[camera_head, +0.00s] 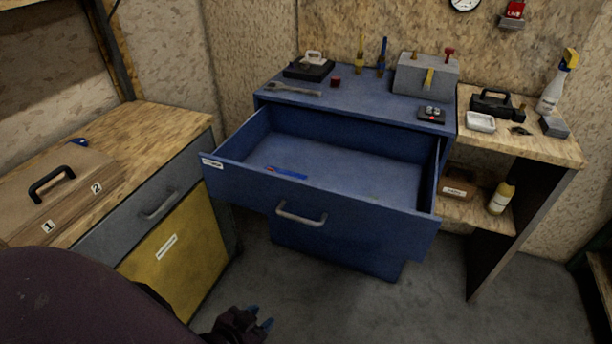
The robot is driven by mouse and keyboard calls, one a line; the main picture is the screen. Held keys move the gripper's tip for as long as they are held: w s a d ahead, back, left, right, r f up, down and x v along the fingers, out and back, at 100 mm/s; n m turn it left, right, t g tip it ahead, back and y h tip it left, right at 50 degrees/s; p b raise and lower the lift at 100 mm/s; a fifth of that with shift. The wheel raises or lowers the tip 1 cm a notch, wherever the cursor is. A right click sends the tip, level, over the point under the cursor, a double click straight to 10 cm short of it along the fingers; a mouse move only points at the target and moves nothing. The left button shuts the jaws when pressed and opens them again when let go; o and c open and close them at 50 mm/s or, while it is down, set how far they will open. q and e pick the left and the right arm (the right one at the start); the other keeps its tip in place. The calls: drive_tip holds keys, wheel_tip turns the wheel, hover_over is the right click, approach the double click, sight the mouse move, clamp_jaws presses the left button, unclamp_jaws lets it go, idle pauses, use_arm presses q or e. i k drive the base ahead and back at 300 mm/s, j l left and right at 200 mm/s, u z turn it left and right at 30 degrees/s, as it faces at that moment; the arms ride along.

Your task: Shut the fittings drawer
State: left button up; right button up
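The fittings drawer (340,210) is a blue drawer pulled far out of the blue cabinet (362,108). Its front carries a grey bar handle (301,213) and a small white label at the upper left. Inside lies a thin blue item (286,173) with a reddish end; the rest of the drawer floor looks bare. My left gripper (261,318) is low at the bottom of the picture, in front of and below the drawer, touching nothing. Its two blue fingertips stand apart with nothing between them. My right gripper is out of view.
A wooden bench with a grey drawer (146,207) and yellow door (178,262) stands at left. A wooden shelf unit (540,147) with bottles and small items stands at right. Tools and a grey box (412,78) sit on the cabinet top. Grey floor (350,300) before the drawer is clear.

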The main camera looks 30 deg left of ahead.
sight(346, 162)
drive_tip(key=i+j+u, duration=0.1)
drive_tip(key=u, duration=0.35)
drive_tip(key=i+j+u, duration=0.1)
drive_tip(key=u, duration=0.35)
